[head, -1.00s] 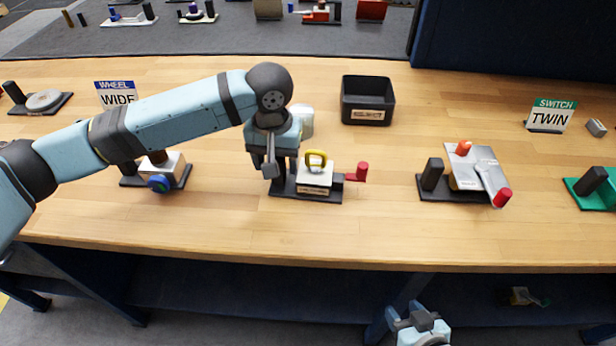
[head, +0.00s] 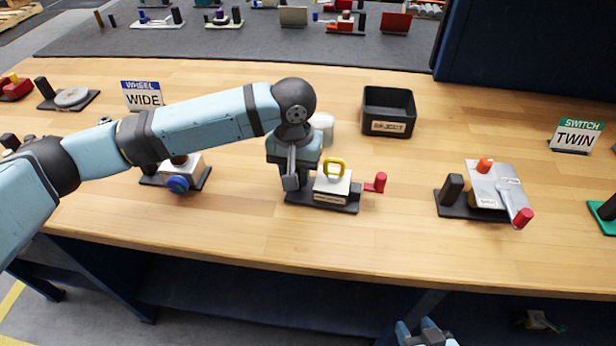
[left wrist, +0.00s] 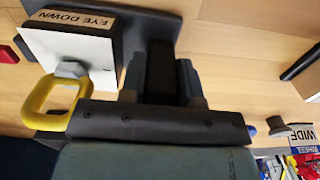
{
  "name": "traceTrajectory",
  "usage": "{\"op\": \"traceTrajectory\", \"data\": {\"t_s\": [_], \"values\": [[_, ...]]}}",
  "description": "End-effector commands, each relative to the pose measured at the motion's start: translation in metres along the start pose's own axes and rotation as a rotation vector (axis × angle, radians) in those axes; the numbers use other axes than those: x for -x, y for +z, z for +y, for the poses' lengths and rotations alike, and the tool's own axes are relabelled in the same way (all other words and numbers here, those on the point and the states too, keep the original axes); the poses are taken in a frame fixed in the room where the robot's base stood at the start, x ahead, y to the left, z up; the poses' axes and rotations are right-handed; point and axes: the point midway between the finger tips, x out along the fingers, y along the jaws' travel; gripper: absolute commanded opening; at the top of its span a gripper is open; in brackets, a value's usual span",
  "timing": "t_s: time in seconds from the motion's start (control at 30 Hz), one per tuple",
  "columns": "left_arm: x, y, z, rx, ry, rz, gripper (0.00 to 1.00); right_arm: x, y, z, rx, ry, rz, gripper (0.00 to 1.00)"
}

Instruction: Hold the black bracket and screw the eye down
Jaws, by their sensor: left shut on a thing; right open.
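The yellow eye (head: 335,168) stands on a white block (head: 331,186) on a dark base plate, with a red-knobbed arm (head: 377,183) at its right. In the left wrist view the yellow eye (left wrist: 50,103) shows beside the block, labelled "EYE DOWN". My left gripper (head: 291,182) is at the left end of this plate. In the left wrist view its two fingers (left wrist: 160,82) are shut on the upright black bracket (left wrist: 161,62). My right gripper (head: 426,332) is open and empty at the bottom edge, below the table front and apart from the fixture; only its tip shows.
A blue-knobbed fixture (head: 178,183) stands to the left and a silver plate fixture (head: 497,187) to the right. A black reject bin (head: 389,112) and a white cylinder (head: 322,127) stand behind. The table front (head: 330,245) is clear.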

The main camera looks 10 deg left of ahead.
Motion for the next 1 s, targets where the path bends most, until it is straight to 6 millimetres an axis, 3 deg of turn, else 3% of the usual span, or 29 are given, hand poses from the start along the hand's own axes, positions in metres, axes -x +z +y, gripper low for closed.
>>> {"op": "traceTrajectory", "data": {"t_s": [0.4, 0.5, 0.57, 0.8, 1.0], "values": [[0.075, -0.001, 0.001, -0.001, 0.003, 0.005, 0.0, 0.0, 0.0, 0.0, 0.0, 0.0, 0.0, 0.48], [0.084, 0.0, 0.001, -0.002, 0.001, 0.003, 0.0, 0.0, 0.0, 0.0, 0.0, 0.0, 0.0, 0.48], [0.081, -0.001, 0.001, -0.002, 0.0, 0.002, 0.0, 0.0, 0.0, 0.0, 0.0, 0.0, 0.0, 0.48], [0.035, -0.001, 0.001, 0.0, -0.001, 0.001, 0.0, 0.0, 0.0, 0.0, 0.0, 0.0, 0.0, 0.48], [0.023, 0.0, 0.001, -0.001, 0.002, 0.001, 0.0, 0.0, 0.0, 0.0, 0.0, 0.0, 0.0, 0.48]]}}
